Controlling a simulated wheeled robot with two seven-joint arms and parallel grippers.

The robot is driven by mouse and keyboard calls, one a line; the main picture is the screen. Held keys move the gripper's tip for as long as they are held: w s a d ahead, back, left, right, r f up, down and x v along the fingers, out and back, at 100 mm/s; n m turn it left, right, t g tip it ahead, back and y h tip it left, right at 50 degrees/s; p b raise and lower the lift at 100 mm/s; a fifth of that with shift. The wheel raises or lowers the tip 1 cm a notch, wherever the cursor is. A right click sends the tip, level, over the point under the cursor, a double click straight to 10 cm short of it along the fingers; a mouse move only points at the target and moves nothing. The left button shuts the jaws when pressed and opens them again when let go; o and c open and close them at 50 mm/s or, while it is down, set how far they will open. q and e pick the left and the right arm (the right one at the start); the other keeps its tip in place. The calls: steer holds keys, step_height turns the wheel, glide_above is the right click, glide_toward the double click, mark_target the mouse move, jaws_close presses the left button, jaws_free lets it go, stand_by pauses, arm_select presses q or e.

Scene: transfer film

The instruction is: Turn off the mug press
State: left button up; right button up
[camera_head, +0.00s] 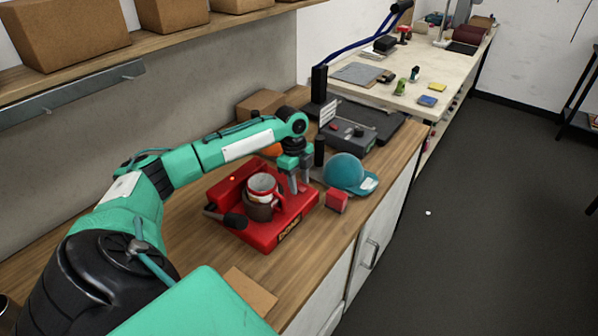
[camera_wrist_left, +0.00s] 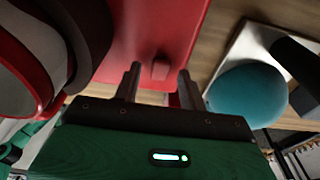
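The red mug press (camera_head: 268,235) stands on the wooden counter, with a black-handled lever (camera_head: 230,219) at its left front. A white and red mug (camera_head: 263,184) sits in its dark clamp; a small light shows on the red housing behind. My left gripper (camera_head: 299,186) points down over the right side of the press, beside the mug. In the left wrist view its two fingers (camera_wrist_left: 159,84) are apart, with a small red switch-like knob (camera_wrist_left: 160,69) on the press showing between them. Contact with it cannot be told. My right gripper is not in view.
A teal cap (camera_head: 346,171) and a red block (camera_head: 337,200) lie right of the press, close to the gripper. A grey device (camera_head: 350,132) and a cardboard box (camera_head: 260,105) stand behind. A brown sheet (camera_head: 250,291) lies on the front counter.

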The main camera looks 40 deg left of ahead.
arm_select(q)
steer(key=shift+r, duration=0.1)
steer(key=shift+r, duration=0.25)
step_height(320, 180, up, 13)
steer(key=a+b, duration=0.2)
stand_by(0.5)
